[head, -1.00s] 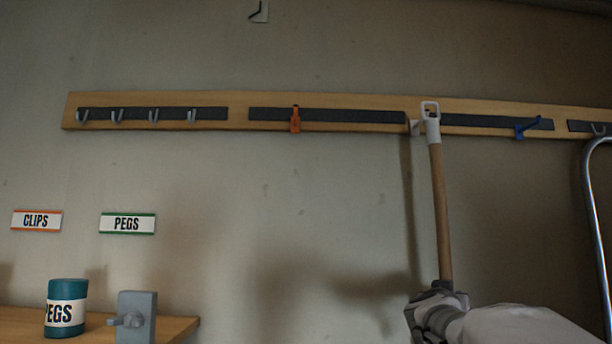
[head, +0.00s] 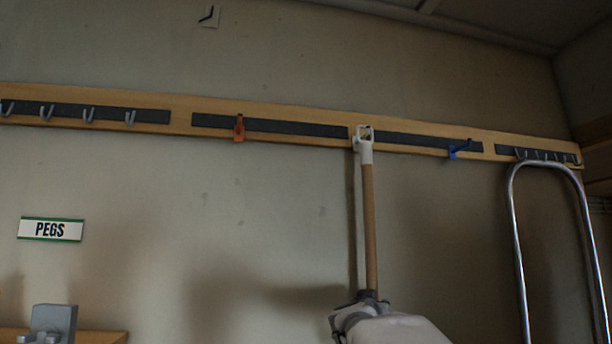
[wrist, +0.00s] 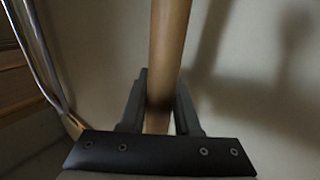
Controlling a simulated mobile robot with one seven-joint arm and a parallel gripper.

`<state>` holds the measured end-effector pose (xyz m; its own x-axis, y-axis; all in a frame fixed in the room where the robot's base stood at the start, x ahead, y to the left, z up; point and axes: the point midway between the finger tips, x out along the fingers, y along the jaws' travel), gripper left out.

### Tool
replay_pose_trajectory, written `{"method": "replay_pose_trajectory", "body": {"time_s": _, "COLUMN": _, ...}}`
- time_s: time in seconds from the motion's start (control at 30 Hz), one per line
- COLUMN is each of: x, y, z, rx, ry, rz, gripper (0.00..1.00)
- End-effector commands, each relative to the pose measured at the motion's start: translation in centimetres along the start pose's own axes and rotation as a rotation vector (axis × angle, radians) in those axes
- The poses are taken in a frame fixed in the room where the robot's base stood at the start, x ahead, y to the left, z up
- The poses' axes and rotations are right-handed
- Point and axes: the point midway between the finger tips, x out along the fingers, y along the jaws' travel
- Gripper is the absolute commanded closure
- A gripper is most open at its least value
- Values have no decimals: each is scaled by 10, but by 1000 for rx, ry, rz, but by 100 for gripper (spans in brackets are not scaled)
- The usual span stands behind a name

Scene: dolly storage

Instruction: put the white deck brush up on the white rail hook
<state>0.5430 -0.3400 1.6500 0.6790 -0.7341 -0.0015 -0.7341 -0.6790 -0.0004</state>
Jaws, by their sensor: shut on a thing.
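The white deck brush shows as a wooden handle (head: 370,225) with a white loop end (head: 365,150) at the top. It stands nearly upright, and its brush head is out of view. My gripper (head: 366,298) is shut on the handle well below the loop. In the wrist view the handle (wrist: 168,50) runs between the two fingers of my gripper (wrist: 159,95). The white rail hook (head: 355,142) is on the wall rail, directly behind and just left of the loop, and mostly hidden by it. I cannot tell whether loop and hook touch.
The wooden wall rail (head: 182,117) also bears an orange hook (head: 239,128), a blue hook (head: 460,149) and grey hooks (head: 88,115). A chrome tubular frame (head: 517,240) stands at the right. A grey block (head: 54,322) sits on a shelf at lower left.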

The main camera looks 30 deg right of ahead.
Motion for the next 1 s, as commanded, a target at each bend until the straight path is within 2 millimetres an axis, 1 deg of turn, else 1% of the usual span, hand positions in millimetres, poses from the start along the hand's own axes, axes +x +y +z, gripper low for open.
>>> {"method": "replay_pose_trajectory", "body": {"time_s": 0.2, "x": 6, "y": -3, "z": -3, "rx": -1, "ry": 5, "rz": 1, "gripper": 100}}
{"method": "replay_pose_trajectory", "body": {"time_s": 0.57, "x": 7, "y": -4, "z": -2, "rx": 0, "ry": 4, "rz": 1, "gripper": 100}}
{"method": "replay_pose_trajectory", "body": {"time_s": 0.73, "x": 11, "y": -7, "z": -2, "rx": 0, "ry": 4, "rz": 1, "gripper": 100}}
{"method": "replay_pose_trajectory", "body": {"time_s": 1.0, "x": 10, "y": -6, "z": 0, "rx": 0, "ry": 4, "rz": 1, "gripper": 100}}
